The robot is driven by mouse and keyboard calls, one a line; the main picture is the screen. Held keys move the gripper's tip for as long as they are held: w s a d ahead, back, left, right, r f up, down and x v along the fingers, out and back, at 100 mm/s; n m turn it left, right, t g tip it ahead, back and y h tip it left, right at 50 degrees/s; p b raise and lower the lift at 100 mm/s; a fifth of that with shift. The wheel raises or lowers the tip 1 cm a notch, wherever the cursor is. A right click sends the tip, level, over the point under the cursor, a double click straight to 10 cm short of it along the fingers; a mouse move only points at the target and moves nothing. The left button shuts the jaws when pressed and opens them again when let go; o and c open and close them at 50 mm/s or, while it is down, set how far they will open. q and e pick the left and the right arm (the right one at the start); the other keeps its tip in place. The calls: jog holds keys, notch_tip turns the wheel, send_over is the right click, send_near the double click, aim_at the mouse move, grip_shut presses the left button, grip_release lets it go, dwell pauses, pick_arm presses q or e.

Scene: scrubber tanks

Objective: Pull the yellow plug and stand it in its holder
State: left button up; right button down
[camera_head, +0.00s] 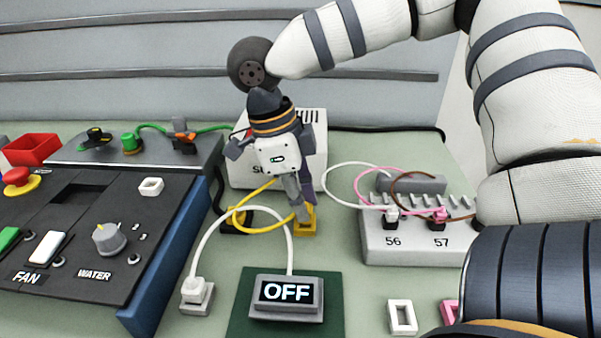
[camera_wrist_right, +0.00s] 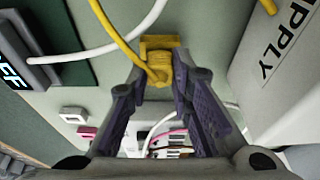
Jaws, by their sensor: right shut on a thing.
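My right gripper (camera_head: 299,207) points down in front of the white supply box. Its fingers (camera_wrist_right: 158,82) are shut on the yellow plug (camera_wrist_right: 158,72), which shows between the fingertips in the right wrist view. A yellow cable runs from the plug and loops to the left. The plug is at a yellow base (camera_head: 304,232) on the green table; the fingers hide much of it in the head view. I cannot tell how far the plug sits in that base. My left gripper is not in view.
The white supply box (camera_head: 240,170) stands close behind. The OFF display (camera_head: 288,292) is in front, and a white plug (camera_head: 195,288) stands front left. The numbered strip (camera_head: 410,241), with white, pink and brown cables, is to the right. A control panel (camera_head: 75,255) fills the left.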

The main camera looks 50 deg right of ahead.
jog(key=shift+f, duration=0.35)
jog(key=c, duration=1.3)
grip_release()
jog(key=shift+c, duration=0.2)
jog(key=shift+o, duration=0.2)
jog(key=o, duration=0.4)
jog(key=shift+o, duration=0.2)
jog(key=shift+r, duration=0.1)
notch_tip(320, 180, up, 8)
jog(key=shift+r, duration=0.2)
